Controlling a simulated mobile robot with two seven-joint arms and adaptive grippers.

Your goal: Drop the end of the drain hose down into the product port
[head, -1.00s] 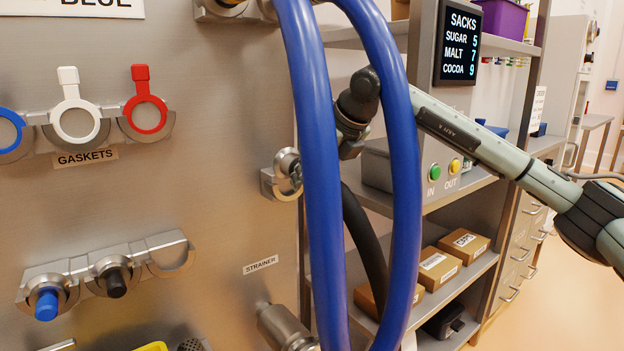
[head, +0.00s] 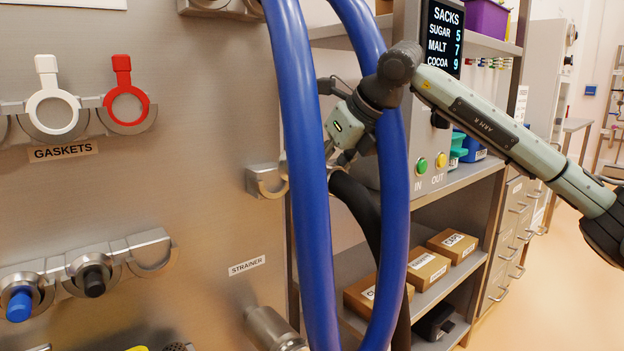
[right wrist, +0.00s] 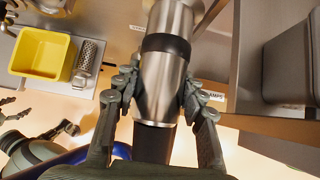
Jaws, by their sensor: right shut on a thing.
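The black drain hose (head: 358,205) hangs below my right gripper (head: 338,158), partly behind a blue hose. In the right wrist view its steel end (right wrist: 158,92), with a black band, lies between the fingers of my right gripper (right wrist: 158,95), which is shut on it. An empty steel cradle (head: 262,184) is on the panel just left of that gripper in the head view. Part of my left gripper (right wrist: 62,130) shows at the lower left of the right wrist view; its jaw opening is unclear. I cannot make out the product port.
A thick blue hose loop (head: 302,170) hangs in front of my right gripper. Shelves with cartons (head: 425,268) stand behind. A steel cylinder (head: 272,328) sits below the STRAINER label. A yellow bin (right wrist: 42,54) and a perforated tube (right wrist: 88,64) show in the right wrist view.

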